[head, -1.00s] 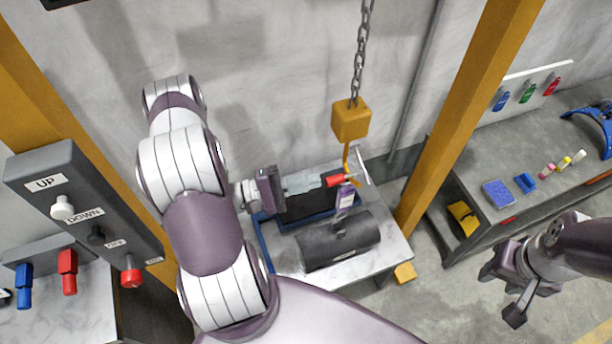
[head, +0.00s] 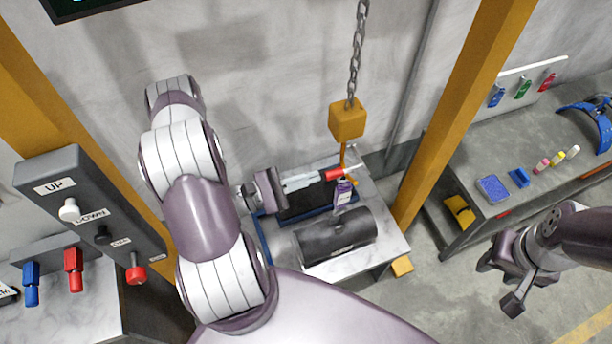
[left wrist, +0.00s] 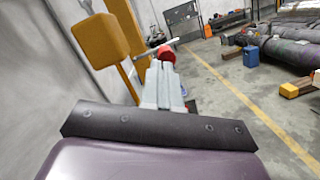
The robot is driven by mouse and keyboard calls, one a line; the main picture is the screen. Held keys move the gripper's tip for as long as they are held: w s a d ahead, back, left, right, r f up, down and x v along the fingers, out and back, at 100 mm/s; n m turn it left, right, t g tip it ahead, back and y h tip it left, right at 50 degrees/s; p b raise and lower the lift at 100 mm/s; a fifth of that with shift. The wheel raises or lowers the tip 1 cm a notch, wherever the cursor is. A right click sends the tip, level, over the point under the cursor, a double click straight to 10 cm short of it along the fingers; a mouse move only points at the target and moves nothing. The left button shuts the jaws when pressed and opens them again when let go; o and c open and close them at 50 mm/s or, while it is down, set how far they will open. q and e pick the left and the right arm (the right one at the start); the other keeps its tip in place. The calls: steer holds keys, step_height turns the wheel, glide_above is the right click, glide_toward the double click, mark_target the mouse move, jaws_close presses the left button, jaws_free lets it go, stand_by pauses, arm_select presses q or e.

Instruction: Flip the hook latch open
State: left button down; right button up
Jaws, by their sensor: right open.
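The yellow hook (head: 344,156) hangs under the yellow block (head: 347,120) on a chain, above the low bench. My left gripper (head: 320,178) is at the hook; its fingers lie close together on a red grip (head: 334,174) with a thin metal rod (head: 354,168) beyond it. In the left wrist view the red grip (left wrist: 165,53) shows just past the fingertips, right of the yellow block (left wrist: 97,48). Where the grip joins the hook or its latch is hidden. My right gripper (head: 498,284) is open and empty at the far right.
A dark grey barrel (head: 338,236) with a purple tag (head: 342,194) lies on the low bench (head: 385,250), below my left gripper. A control box (head: 90,205) stands at the left. A grey workbench (head: 470,165) and yellow post (head: 460,105) are at the right.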

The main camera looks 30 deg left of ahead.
arm_select(q)
steer(key=shift+r+p, duration=0.35)
steer(key=shift+r, duration=0.1)
stand_by(0.3)
stand_by(1.2)
steer(key=b+v, duration=0.3)
steer(key=v, duration=0.4)
steer(key=shift+s+a, duration=0.15)
steer(key=shift+f, duration=0.1)
